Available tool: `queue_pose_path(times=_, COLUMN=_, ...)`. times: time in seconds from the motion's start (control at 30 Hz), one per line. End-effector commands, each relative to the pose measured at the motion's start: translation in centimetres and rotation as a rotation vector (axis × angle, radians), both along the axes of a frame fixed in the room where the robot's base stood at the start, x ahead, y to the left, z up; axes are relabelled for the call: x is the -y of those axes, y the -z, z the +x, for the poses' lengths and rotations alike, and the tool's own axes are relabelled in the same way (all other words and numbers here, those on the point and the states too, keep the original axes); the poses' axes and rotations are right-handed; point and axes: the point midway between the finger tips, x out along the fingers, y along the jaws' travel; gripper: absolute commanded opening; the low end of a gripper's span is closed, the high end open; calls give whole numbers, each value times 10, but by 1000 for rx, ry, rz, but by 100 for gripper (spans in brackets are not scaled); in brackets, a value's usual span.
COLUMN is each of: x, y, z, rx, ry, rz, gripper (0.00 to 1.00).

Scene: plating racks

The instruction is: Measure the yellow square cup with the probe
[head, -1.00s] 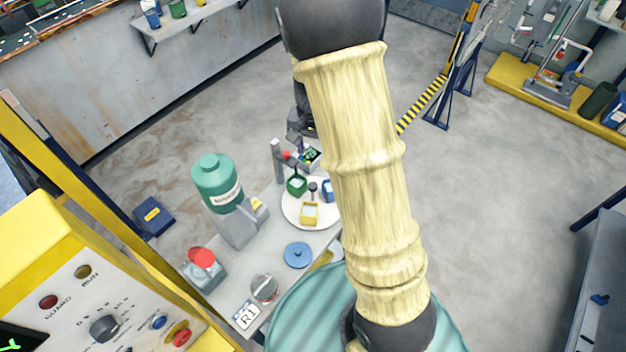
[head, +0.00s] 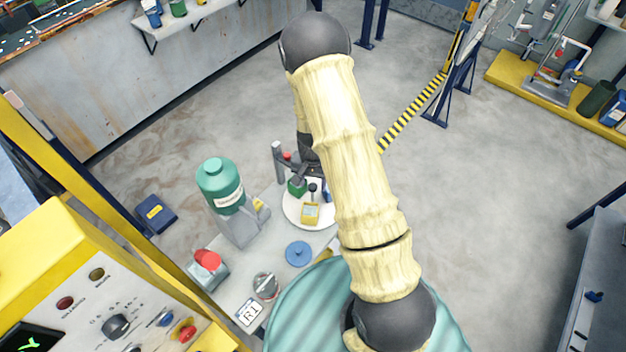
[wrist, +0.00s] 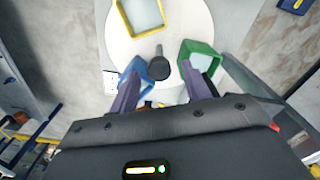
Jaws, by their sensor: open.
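The yellow square cup (head: 310,213) stands on the front of a round white turntable (head: 294,212). In the wrist view the yellow cup (wrist: 142,14) is at the top, cut by the frame edge, with pale contents. A dark knobbed piece (head: 313,188), which looks like the probe, stands near the turntable's middle. In the wrist view this dark piece (wrist: 158,62) lies between and beyond the fingers. My gripper (wrist: 161,84) is open, its two fingers apart and nothing seen held. In the head view my gripper (head: 307,172) is low over the turntable's far side.
A green cup (wrist: 203,48) is close to the right finger and a blue cup (wrist: 146,67) close to the left one. A green-topped dispenser (head: 220,185), a blue lid (head: 298,254) and a red-buttoned box (head: 207,268) stand on the bench left of and before the turntable.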

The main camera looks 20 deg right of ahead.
Motion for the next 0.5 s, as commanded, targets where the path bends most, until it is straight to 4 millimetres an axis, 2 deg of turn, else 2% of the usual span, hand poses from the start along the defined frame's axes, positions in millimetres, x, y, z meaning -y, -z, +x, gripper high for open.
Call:
queue_pose_path(times=0.37, x=0, y=6, z=0, rx=0, ry=0, rz=0, gripper=48)
queue_pose_path(times=0.5, x=0, y=6, z=0, rx=0, ry=0, rz=0, gripper=22)
